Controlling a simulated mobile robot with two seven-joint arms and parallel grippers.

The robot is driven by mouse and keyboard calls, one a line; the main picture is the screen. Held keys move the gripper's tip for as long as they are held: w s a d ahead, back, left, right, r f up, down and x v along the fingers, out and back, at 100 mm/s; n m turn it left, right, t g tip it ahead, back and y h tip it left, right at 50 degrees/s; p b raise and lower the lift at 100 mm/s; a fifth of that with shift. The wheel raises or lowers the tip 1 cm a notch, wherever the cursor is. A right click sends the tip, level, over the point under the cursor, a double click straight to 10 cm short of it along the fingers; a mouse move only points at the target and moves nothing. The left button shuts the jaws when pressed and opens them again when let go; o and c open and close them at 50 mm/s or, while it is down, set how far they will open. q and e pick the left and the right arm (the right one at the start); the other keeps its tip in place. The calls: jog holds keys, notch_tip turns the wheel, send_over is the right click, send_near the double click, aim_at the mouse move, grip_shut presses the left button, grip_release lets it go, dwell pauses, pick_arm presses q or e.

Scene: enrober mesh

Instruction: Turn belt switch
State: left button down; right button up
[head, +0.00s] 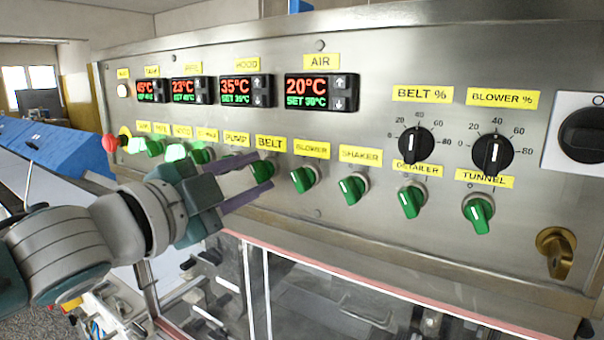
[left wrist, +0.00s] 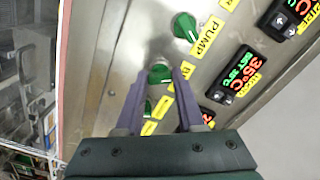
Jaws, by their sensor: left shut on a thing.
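The belt switch is a green knob (head: 263,168) under the yellow BELT label (head: 271,143) on the steel panel. My left gripper (head: 265,170) reaches it from the lower left, with one purple finger above the knob and one below. The fingers are shut on the knob. In the left wrist view the green knob (left wrist: 160,73) sits between the two fingertips (left wrist: 161,75). The exact angle of the knob is partly hidden by the fingers. My right gripper is in neither view.
The blower switch (head: 304,179) is close on the right, with the shaker switch (head: 353,187) beyond. The pump switch (left wrist: 185,27) is a close neighbour on the other side. A red button (head: 110,143) sticks out at the panel's left end. Clear guards (head: 300,300) lie below.

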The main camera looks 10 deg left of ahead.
pick_arm(q)
jog(key=c, duration=0.5)
grip_release()
jog(key=b+v, duration=0.4)
jog(key=v, duration=0.6)
